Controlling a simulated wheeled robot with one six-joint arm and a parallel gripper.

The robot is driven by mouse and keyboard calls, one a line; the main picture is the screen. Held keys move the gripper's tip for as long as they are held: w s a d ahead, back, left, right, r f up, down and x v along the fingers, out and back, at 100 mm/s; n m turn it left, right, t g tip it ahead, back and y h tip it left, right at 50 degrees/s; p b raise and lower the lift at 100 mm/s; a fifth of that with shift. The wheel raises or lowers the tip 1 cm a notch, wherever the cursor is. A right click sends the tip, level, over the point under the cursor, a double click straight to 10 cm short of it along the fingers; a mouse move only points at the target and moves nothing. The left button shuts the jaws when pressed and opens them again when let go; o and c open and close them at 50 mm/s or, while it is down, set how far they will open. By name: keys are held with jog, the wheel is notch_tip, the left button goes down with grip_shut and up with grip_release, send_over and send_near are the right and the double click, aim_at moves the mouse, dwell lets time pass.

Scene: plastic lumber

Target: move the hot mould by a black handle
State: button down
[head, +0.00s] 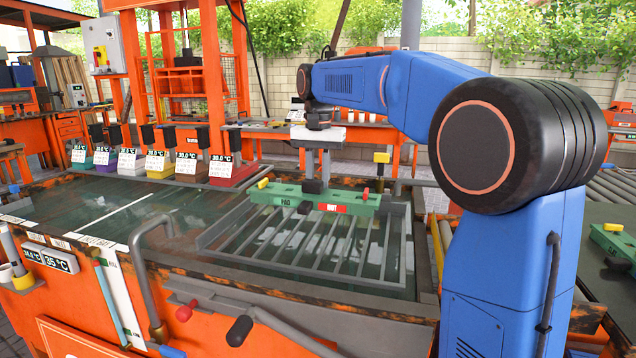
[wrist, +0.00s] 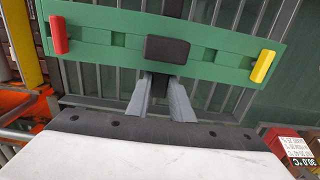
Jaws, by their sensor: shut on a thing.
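The hot mould (head: 270,196), a long green bar with a red "HOT" label, lies level over a barred rack in the tank. It has a yellow peg at one end and a red peg at the other, and the green bar fills the upper wrist view (wrist: 100,42). A black block (wrist: 167,50) sits at its middle. My gripper (wrist: 160,85) is shut on a black handle on the mould's far side in the head view, its grey fingers close together. Another black handle (head: 304,208) sticks out on the near side. I cannot tell whether the mould touches the rack.
The barred rack (head: 238,258) sits in the tank of dark water (head: 100,212), which has a raised rusty rim. Several coloured blocks with temperature cards (head: 160,165) line the back left rim. A bent grey pipe (head: 140,270) rises at the front. Another green mould (head: 612,240) lies at right.

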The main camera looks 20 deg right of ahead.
send_over(318, 221)
jog(key=shift+s+f, duration=0.1)
jog(key=shift+f, duration=3)
jog(key=shift+f, duration=0.7)
dwell(0.5)
jog(key=c, duration=1.1)
grip_release()
jog(key=shift+r, duration=3.5)
